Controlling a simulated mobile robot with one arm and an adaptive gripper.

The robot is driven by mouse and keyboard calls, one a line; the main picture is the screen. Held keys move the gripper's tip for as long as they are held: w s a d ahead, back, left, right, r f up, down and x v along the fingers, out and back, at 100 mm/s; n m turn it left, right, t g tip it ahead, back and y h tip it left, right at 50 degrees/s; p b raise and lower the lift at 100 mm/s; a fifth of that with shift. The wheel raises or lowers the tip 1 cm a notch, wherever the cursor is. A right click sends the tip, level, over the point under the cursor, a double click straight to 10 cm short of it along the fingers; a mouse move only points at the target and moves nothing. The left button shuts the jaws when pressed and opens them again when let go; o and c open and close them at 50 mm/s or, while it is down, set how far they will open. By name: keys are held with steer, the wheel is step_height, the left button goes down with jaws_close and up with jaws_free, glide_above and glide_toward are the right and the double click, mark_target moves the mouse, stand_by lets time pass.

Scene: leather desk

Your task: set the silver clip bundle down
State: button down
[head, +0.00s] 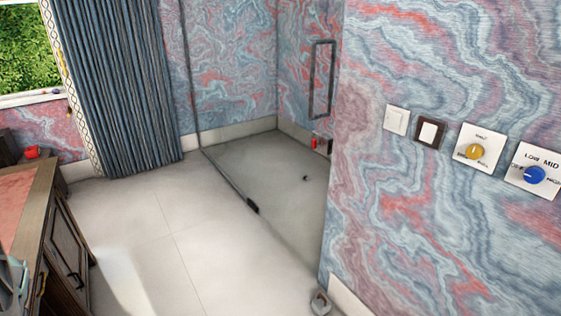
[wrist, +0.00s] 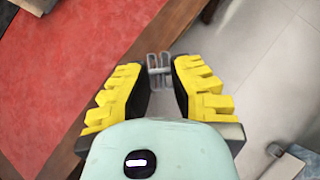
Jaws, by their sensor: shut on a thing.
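The silver clip bundle (wrist: 158,66) shows in the wrist view as a small, pale, see-through-looking shape between the fingertips. My gripper (wrist: 160,74), with yellow fingers and black pads, is shut on it. In that view the bundle appears over the brown wooden edge of the desk, with the red leather top (wrist: 70,75) to the left and pale floor to the right. Its height above the desk cannot be told. In the head view, the desk's red top (head: 14,200) shows at the left edge. The bundle cannot be made out there.
A pale object (wrist: 36,5) lies at the top left of the wrist view. In the head view, a small red item (head: 31,152) stands beyond the desk. Tiled floor (head: 150,235) is open beside the desk. A blue curtain (head: 120,85) hangs behind.

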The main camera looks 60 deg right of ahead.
steer(key=s+a+f+n+g+y+b, duration=0.2)
steer(key=s+a+f+n+g+b, duration=0.15)
steer(key=f+b, duration=1.2)
steer(key=s+a+f+n+g+y+b, duration=0.2)
steer(key=s+a+f+n+b, duration=0.25)
steer(key=f+b, duration=1.1)
steer(key=s+a+f+n+g+y+b, duration=0.35)
steer(key=f+b, duration=0.55)
steer(key=f, duration=1.3)
steer(key=shift+n+h, duration=0.85)
steer(key=shift+h, duration=0.1)
steer(key=a+b, duration=0.1)
steer(key=a, duration=0.3)
steer(key=a+b, duration=0.2)
steer(key=a, duration=0.3)
steer(key=a+b, duration=0.1)
steer(key=a, duration=0.4)
steer(key=shift+s+f, duration=0.1)
steer(key=shift+f, duration=0.3)
steer(key=shift+a+f+b, duration=0.2)
steer(key=shift+a+b, duration=0.2)
steer(key=shift+b, duration=0.1)
step_height(320, 180, down, 3)
steer(key=shift+d+f+b, duration=0.1)
steer(key=shift+b, duration=1)
steer(key=c, duration=1)
jaws_free()
steer(key=shift+f, duration=0.1)
